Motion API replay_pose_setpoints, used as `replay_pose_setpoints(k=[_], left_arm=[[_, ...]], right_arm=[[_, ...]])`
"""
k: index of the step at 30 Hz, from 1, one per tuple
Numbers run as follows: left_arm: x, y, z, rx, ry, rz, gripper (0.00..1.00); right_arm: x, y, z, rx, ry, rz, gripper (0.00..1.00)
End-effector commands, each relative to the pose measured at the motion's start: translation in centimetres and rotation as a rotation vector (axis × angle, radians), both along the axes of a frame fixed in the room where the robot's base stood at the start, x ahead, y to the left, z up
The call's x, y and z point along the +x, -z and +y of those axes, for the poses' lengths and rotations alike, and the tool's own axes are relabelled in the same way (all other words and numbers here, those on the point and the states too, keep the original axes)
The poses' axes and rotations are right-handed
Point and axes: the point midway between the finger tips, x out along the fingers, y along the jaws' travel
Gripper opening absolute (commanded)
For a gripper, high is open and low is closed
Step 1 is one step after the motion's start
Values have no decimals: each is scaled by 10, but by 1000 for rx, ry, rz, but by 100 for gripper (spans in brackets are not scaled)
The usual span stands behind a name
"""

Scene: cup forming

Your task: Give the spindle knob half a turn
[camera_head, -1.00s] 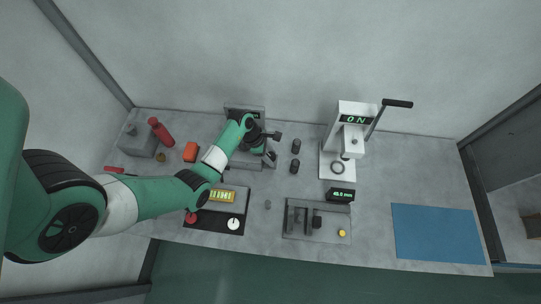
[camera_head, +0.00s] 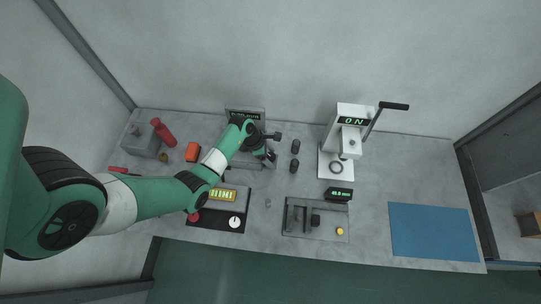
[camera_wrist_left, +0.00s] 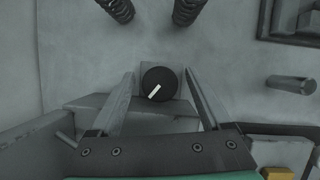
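The spindle knob (camera_wrist_left: 160,84) is a round black knob with a white pointer line, seen in the left wrist view. The line slants from upper right to lower left. It sits at the end of a grey machine body (camera_wrist_left: 130,112). My left gripper (camera_wrist_left: 160,88) is open, with one finger on each side of the knob and gaps between the fingers and the knob. In the head view my left gripper (camera_head: 268,152) is over the grey machine at the back of the bench, and the knob is hard to make out there. My right gripper is not in view.
Two dark coiled cylinders (camera_head: 295,146) stand right of the machine. A white press (camera_head: 350,130) reads "ON".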

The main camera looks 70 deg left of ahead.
Motion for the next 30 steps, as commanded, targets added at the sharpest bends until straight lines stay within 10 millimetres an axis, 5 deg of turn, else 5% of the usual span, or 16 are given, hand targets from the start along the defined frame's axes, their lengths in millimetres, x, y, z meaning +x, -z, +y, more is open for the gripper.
replay_pose_setpoints(k=[8, 21, 30], left_arm=[[-2, -8, 1, 1, -1, -2, 81], [-35, -94, 13, 2, -2, -2, 81], [-43, -107, 14, -1, 0, 0, 81]], right_arm=[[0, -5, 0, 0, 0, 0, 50], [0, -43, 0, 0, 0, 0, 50], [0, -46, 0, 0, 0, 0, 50]])
